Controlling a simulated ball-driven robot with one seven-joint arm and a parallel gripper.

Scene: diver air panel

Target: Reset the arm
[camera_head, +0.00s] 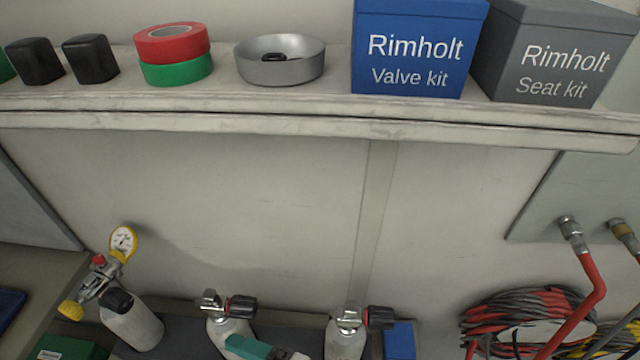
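My arm and gripper cannot be made out for sure in the head view. A teal and pale grey piece (250,347) shows at the bottom edge, in front of the middle cylinder; it is cut off by the frame, and I cannot tell what it is. No fingertips show.
A shelf (300,117) crosses the top, holding red tape (172,46), green tape (180,72), a grey dish (280,62), a blue box (415,50) and a grey box (550,50). Below stand three cylinders (133,325); coiled hoses (525,315) are lower right. The wall between is clear.

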